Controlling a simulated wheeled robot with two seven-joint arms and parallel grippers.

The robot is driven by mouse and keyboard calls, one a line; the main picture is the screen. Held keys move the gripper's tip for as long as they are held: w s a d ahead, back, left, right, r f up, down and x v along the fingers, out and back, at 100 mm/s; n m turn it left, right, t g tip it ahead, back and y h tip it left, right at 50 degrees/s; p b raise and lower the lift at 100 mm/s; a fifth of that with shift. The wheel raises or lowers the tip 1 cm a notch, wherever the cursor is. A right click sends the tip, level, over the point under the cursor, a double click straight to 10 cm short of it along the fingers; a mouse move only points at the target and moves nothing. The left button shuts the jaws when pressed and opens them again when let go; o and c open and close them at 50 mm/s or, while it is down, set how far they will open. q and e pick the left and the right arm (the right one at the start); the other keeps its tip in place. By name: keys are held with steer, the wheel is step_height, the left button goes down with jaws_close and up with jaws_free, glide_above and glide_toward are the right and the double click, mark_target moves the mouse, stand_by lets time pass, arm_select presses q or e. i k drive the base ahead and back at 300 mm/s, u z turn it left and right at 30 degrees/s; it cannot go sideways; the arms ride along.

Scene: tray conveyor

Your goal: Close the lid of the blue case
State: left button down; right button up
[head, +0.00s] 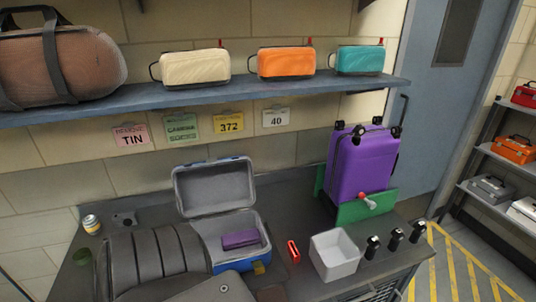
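The blue case (225,265) lies on the dark worktop, left of the middle. Its lid (213,186) is open, standing up at the back with its grey inside facing me and a blue edge on top. A purple block (241,239) lies inside the grey-lined case. A yellow latch (259,268) shows at the front. Neither of my grippers can be seen in the head view.
Right of the case lie a red item (293,251) and a white open bin (334,256), with several small black items beyond. A purple suitcase (361,163) stands behind them. A blue shelf (200,96) with bags hangs above. A can (91,224) stands at the left.

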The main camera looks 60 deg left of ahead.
mark_target(213, 185)
steer(key=z, duration=0.95)
steer(key=k, duration=0.9)
steer(key=u, duration=1.65)
